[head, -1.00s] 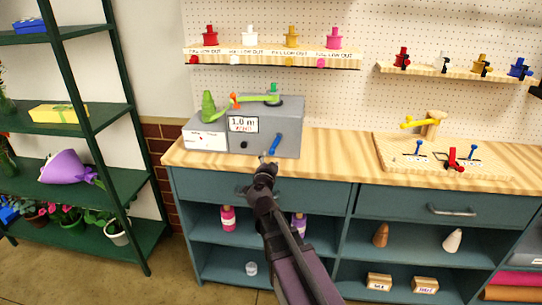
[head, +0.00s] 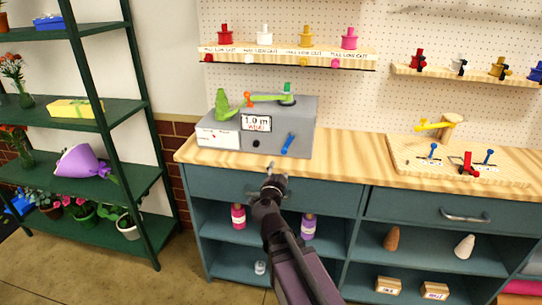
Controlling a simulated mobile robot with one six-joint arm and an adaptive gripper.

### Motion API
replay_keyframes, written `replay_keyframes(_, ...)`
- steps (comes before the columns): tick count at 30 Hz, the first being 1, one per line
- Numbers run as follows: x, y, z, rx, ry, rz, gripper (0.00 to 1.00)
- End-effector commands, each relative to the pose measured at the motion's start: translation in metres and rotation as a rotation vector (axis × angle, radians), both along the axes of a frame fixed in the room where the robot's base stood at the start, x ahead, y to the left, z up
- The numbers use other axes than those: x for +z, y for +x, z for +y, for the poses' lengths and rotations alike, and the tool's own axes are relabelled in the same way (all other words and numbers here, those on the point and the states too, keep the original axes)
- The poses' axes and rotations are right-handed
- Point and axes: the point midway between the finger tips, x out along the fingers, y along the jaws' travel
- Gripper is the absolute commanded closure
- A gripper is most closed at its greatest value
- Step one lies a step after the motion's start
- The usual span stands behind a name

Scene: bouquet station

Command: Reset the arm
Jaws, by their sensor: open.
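My gripper (head: 272,180) is in the lower middle of the head view, at the end of my dark arm reaching up from the bottom edge. It is open, with nothing seen between its fingers. In the picture it lies just below the front edge of the wooden counter (head: 350,170), against the teal drawer front. The gripper is apart from the lever.
A green shelf rack (head: 120,190) with a purple bouquet (head: 82,161) stands at left. A wooden board (head: 400,155) with small levers is on the counter at right. Spools sit on a wall ledge (head: 290,58). Floor at lower left is clear.

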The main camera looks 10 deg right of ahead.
Motion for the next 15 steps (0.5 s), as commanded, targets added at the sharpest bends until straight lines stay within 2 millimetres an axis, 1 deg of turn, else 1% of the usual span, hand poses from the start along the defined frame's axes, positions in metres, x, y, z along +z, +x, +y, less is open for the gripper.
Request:
replay_keyframes(4,-0.003,-0.001,-0.007,-0.026,-0.013,0.022,0.33)
replay_keyframes(7,-0.008,-0.004,-0.018,-0.062,-0.031,0.059,0.33)
replay_keyframes(11,-0.020,-0.010,-0.036,-0.127,-0.068,0.142,0.33)
replay_keyframes(15,-0.038,-0.020,-0.059,-0.198,-0.113,0.275,0.33)
